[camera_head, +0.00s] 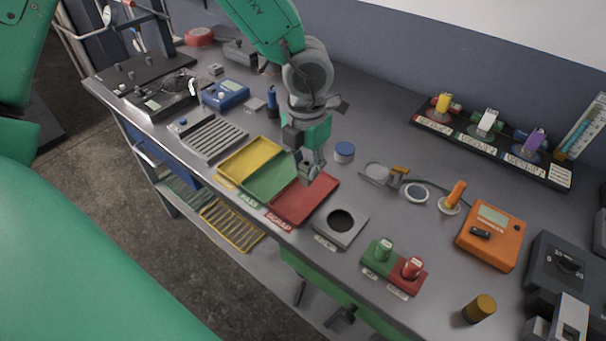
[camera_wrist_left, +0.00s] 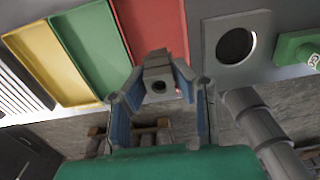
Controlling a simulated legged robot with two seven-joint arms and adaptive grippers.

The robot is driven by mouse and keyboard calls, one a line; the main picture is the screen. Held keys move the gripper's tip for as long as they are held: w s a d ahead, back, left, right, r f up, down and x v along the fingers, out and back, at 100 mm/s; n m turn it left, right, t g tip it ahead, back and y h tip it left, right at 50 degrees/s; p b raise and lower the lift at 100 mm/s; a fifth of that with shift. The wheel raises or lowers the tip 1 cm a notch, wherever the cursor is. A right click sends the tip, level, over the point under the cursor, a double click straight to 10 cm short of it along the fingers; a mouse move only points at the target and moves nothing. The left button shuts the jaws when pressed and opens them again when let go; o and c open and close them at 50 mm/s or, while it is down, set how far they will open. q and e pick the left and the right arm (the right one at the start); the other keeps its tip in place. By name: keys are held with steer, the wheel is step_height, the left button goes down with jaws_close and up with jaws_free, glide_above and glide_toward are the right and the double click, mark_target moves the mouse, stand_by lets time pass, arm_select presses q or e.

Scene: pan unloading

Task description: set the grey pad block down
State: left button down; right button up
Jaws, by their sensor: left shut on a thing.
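My left gripper (camera_head: 311,173) comes down from the back, its fingers over the back-left part of the red tray (camera_head: 297,210), labelled SCRAP. In the left wrist view the gripper (camera_wrist_left: 158,90) is shut on the grey pad block (camera_wrist_left: 157,64), a small block with a dark round spot below it. In the head view the block is mostly hidden by the fingers. I cannot tell whether it touches the tray. The green tray (camera_head: 266,184), labelled PASS, and the yellow tray (camera_head: 244,164) lie to the left, with no blocks visible in them. My right gripper is not in view.
A grey block with a round hole (camera_head: 355,237) stands right of the red tray. A blue-lidded jar (camera_head: 344,152) is right of the gripper. A green and red button stand (camera_head: 393,273) and an orange meter (camera_head: 490,236) stand further right. A slotted grey rack (camera_head: 207,138) is left.

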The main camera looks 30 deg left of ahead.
mark_target(307, 176)
arm_select(q)
steer(key=f, duration=0.3)
steer(key=shift+d, duration=0.35)
steer(key=shift+a+f, duration=0.2)
steer(key=shift+a, duration=0.45)
steer(key=c, duration=1.3)
jaws_free()
steer(key=shift+a, duration=0.15)
steer(key=shift+c, duration=0.2)
steer(key=shift+a, duration=0.1)
steer(key=shift+d+r, duration=0.2)
steer(key=shift+d, duration=0.4)
steer(key=r, duration=0.3)
steer(key=shift+d+r, duration=0.2)
steer(key=shift+r, duration=0.2)
steer(key=r, duration=0.2)
steer(key=a+r, duration=0.1)
steer(key=r, duration=0.4)
steer(key=shift+a+p, duration=0.3)
steer(key=shift+p, duration=0.1)
steer(key=shift+d+r, duration=0.3)
steer(key=shift+r, duration=0.15)
steer(key=shift+d, duration=0.35)
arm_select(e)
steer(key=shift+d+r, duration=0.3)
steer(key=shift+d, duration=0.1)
arm_select(q)
steer(key=shift+a, duration=0.15)
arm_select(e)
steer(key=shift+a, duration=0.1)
